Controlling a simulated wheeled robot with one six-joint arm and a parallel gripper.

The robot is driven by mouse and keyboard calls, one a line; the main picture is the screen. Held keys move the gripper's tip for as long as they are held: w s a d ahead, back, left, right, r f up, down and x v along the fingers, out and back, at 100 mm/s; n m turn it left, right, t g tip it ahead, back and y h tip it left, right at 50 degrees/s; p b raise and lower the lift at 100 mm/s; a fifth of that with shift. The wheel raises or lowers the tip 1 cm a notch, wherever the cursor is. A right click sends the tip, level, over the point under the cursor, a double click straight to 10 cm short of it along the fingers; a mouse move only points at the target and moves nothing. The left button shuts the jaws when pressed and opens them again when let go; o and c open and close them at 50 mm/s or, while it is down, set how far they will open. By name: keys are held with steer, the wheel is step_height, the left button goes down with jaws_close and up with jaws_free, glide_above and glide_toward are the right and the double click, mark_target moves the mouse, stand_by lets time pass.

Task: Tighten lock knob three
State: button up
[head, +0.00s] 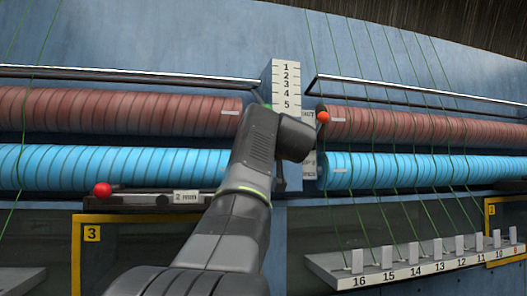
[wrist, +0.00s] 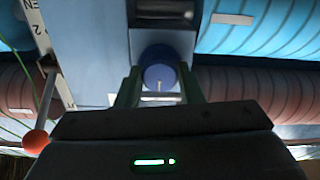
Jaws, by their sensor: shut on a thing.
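In the wrist view a round blue knob (wrist: 160,68) with a light line on its face sits between the two fingers of my gripper (wrist: 160,82). The fingers are closed on its sides. No number shows on the knob, so I cannot tell from the picture which lock knob it is. In the head view my arm covers the gripper and the knob, in front of the blue column with the plate numbered from 1 (head: 287,86).
An orange-red ball handle (head: 323,117) is right of my wrist; it also shows in the wrist view (wrist: 36,141). A red ball lever (head: 102,190) is left. Brown (head: 120,112) and cyan rollers (head: 100,167) flank the column. Green threads run to a numbered ledge (head: 430,265).

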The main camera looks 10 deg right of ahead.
steer(key=shift+s+r+n, duration=0.1)
steer(key=shift+r+n, duration=0.2)
steer(key=o, duration=0.9)
steer(key=shift+o, duration=0.5)
steer(key=shift+f, duration=0.15)
steer(key=shift+f, duration=0.1)
steer(key=s+b, duration=0.3)
steer(key=s, duration=1)
steer(key=shift+s+d, duration=0.25)
steer(key=shift+s, duration=0.1)
steer(key=shift+w, duration=0.1)
